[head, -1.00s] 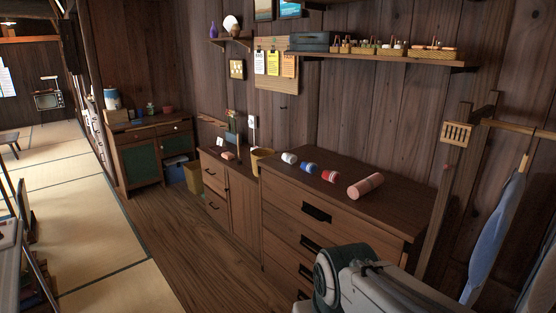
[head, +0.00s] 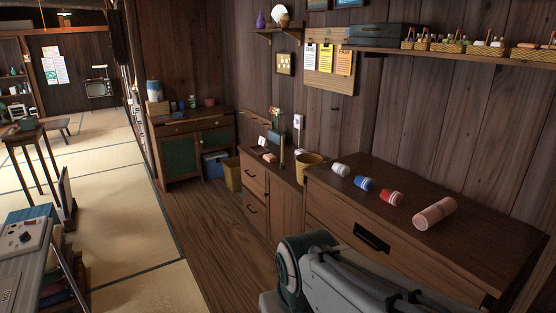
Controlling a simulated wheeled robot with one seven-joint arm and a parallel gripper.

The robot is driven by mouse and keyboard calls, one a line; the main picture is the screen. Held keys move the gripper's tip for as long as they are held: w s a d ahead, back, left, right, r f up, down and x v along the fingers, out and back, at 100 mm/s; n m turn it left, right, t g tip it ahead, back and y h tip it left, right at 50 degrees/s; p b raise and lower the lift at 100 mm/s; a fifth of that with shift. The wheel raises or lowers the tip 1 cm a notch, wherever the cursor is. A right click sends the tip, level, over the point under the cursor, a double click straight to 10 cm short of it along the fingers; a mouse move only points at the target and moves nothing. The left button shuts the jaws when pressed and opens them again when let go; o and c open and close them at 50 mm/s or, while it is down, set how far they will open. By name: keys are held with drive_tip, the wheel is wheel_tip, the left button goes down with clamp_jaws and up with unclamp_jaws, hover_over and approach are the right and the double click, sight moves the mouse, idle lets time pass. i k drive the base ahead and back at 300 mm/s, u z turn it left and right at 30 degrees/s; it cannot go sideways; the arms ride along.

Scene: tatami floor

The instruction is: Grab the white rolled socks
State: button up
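The white rolled socks (head: 341,170) lie on top of the dark wooden dresser, at the left end of a row of rolls. A blue and white roll (head: 365,184), a red and white roll (head: 390,197) and a larger pink roll (head: 434,213) lie to their right, with small gaps between them. My grey and green arm shows at the lower middle, in front of the dresser. My gripper is not in view.
The dresser top (head: 460,248) is bare in front of and right of the rolls. A yellow bin-like container (head: 309,168) stands left of the socks on a lower cabinet (head: 262,190). A wall shelf (head: 470,55) with baskets hangs above. Wooden floor is clear at the left.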

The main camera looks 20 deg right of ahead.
sight(343, 169)
drive_tip(key=u, duration=0.1)
drive_tip(key=i, duration=1.6)
drive_tip(key=z, duration=0.95)
drive_tip(key=i, duration=1)
drive_tip(key=z, duration=0.55)
